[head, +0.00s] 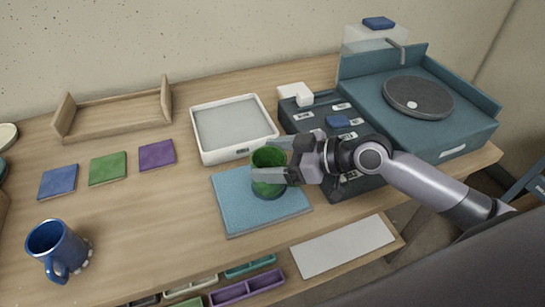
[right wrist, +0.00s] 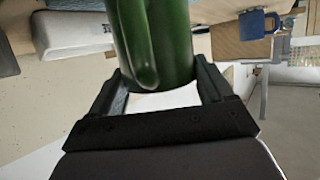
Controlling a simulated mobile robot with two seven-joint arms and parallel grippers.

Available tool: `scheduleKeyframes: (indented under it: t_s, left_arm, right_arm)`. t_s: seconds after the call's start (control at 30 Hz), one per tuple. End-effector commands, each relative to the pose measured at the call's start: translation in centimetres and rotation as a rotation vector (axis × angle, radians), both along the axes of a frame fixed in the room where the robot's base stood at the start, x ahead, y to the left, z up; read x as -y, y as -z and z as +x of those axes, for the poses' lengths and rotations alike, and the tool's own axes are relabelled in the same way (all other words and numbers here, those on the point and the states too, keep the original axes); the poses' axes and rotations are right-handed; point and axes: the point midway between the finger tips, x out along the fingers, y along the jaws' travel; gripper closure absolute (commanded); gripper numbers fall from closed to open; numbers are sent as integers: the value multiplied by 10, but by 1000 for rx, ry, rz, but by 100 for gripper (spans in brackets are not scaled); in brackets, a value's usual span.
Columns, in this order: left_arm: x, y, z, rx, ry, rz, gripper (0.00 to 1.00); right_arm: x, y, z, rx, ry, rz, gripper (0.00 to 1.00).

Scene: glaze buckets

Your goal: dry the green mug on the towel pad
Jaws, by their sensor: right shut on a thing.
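The green mug (head: 268,188) is upright over the blue towel pad (head: 232,216). A dark patch shows on the pad around its base, and I cannot tell whether the mug touches the pad. My right gripper (head: 272,161) comes in from the right and is shut on the mug, with its fingers across the upper part. In the right wrist view the green mug (right wrist: 180,38) sits between the fingers, its handle facing the camera. My left gripper is not in view.
A white-rimmed tray (head: 203,151) stands behind the pad. A dark box (head: 292,118) and a teal wheel station (head: 465,128) are to the right. A blue mug (head: 52,240) and blue, green and purple tiles (head: 108,168) are at left. The wood between is clear.

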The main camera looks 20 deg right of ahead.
Motion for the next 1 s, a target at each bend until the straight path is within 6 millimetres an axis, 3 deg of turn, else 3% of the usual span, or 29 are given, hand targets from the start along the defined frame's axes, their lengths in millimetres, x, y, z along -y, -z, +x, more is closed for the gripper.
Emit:
scheduleKeyframes:
  t_s: [0.47, 1.0]
  left_arm:
    - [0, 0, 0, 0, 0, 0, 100]
    - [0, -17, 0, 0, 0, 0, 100]
  right_arm:
    - [-1, 0, 0, 0, 0, 0, 84]
    - [-26, -1, -1, -2, 0, 1, 84]
